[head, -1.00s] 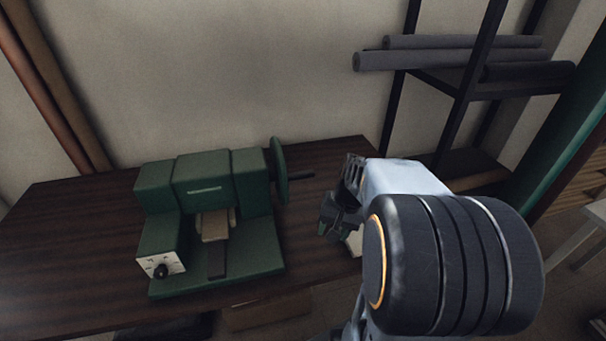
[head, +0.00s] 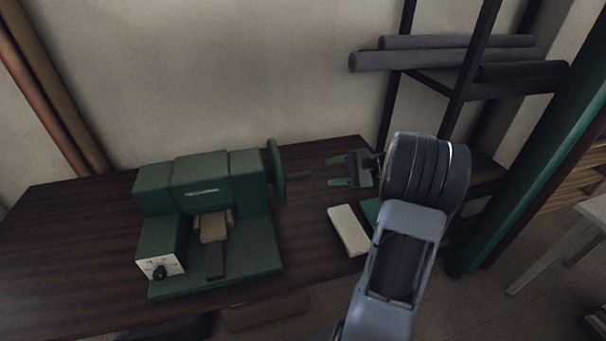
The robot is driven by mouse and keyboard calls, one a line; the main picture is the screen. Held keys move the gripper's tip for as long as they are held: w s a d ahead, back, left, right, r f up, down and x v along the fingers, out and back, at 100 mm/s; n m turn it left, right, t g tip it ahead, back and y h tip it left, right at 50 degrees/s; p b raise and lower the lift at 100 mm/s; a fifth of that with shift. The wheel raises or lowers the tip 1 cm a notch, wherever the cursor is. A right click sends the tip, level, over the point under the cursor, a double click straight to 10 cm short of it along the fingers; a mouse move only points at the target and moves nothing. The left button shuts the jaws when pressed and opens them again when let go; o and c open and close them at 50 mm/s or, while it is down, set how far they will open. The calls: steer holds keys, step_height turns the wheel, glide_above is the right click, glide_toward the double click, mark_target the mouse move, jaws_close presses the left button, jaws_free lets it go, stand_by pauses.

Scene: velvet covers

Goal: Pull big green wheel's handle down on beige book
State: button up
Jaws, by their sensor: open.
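The big green wheel (head: 276,172) is mounted on the right side of a green machine (head: 203,180) and is seen nearly edge-on. Its dark handle (head: 299,177) sticks out to the right. A small beige book-like block (head: 213,226) lies in the machine's middle, under the upper body, at the top of a dark strip. My gripper (head: 331,171) is open and empty, to the right of the handle. Its two green fingers point left towards the handle, with a gap between their tips and the handle's end.
A cream block (head: 348,230) lies on the dark wooden table (head: 80,230), below my gripper. A small green thing beside it is partly hidden by my arm. A rack with grey rolls (head: 450,60) stands at the right back. The table's left side is clear.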

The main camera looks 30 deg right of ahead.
mark_target(313, 174)
steer(key=p+x, duration=0.1)
steer(key=x, duration=0.8)
steer(key=shift+f, duration=0.1)
jaws_close()
stand_by(0.4)
